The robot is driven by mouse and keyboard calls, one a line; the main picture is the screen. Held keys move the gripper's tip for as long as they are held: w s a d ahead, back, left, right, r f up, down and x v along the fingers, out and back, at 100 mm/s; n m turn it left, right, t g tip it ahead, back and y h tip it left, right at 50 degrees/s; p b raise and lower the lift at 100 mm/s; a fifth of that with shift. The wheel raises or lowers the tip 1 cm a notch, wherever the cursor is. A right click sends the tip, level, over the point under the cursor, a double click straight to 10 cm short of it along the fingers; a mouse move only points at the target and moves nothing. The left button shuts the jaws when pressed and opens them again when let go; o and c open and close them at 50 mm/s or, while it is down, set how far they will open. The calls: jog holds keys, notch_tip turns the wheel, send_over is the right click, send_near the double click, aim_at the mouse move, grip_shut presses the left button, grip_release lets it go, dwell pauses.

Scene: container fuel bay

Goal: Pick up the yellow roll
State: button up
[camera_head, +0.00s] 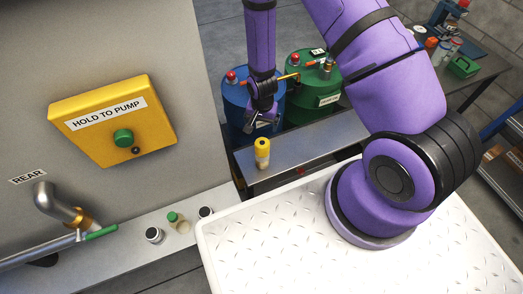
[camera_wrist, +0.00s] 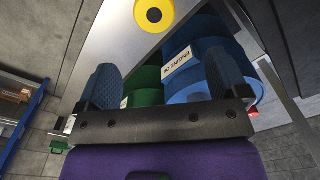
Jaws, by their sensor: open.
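The yellow roll (camera_head: 262,146) stands upright on a grey metal bench (camera_head: 292,153), with a paler lower part. Its round yellow end with a dark centre (camera_wrist: 153,14) shows at the top edge of the wrist view, partly cut off. My gripper (camera_head: 262,124) is above the roll and slightly behind it in the head view, apart from it. In the wrist view my gripper (camera_wrist: 166,78) is open, its two blue-grey ridged fingers wide apart with nothing between them. The roll lies beyond the fingertips.
Blue drum (camera_head: 237,98) and green drum (camera_head: 312,85) stand behind the bench. A grey cabinet with a yellow pump box (camera_head: 112,118) is at left. Tools and bottles crowd a back-right worktop (camera_head: 482,68).

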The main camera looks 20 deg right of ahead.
aim_at(262, 143)
jog(key=f, duration=0.1)
jog(key=s+f, duration=0.1)
jog(key=f, duration=0.1)
jog(key=shift+f, duration=5.55)
jog(key=shift+c, duration=0.2)
jog(key=c, duration=1.5)
